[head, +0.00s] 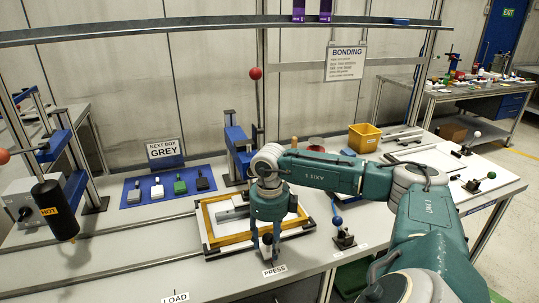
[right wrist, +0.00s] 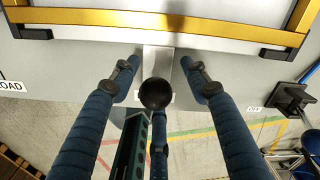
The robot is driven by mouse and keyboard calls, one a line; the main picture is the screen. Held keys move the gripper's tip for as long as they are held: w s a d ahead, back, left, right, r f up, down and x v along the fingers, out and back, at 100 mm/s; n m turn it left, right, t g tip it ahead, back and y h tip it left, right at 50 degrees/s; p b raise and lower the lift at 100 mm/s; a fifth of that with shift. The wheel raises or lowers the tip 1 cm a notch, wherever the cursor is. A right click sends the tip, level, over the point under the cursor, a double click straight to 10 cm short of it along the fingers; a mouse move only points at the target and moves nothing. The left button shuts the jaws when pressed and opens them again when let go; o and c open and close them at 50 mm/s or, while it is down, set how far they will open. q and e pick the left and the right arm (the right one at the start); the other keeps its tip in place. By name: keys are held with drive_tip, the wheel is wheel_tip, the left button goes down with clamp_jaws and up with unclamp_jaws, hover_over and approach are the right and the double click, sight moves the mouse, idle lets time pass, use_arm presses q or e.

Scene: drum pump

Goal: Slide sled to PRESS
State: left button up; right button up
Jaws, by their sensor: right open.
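The sled is a yellow-framed tray (head: 228,239) with black corners on the bench, and its frame also shows in the right wrist view (right wrist: 215,24). A light plate and a grey part lie inside it. Its black ball knob (right wrist: 157,93) stands on a metal tab at the front edge. The PRESS label (head: 274,271) is on the bench edge just in front of the knob. My right gripper (head: 266,248) points down with its blue fingers open, one on each side of the knob. Contact with the knob cannot be told. My left gripper is out of view.
A blue press (head: 238,152) with a red ball lever stands behind the sled. The LOAD label (head: 175,297) is to the left, with clear rails between. A black HOT cylinder (head: 55,210) hangs at left. A blue-ball lever (head: 338,221) stands close to the right.

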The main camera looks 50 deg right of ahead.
wheel_tip(320, 180, up, 12)
drive_tip(key=shift+f, duration=0.1)
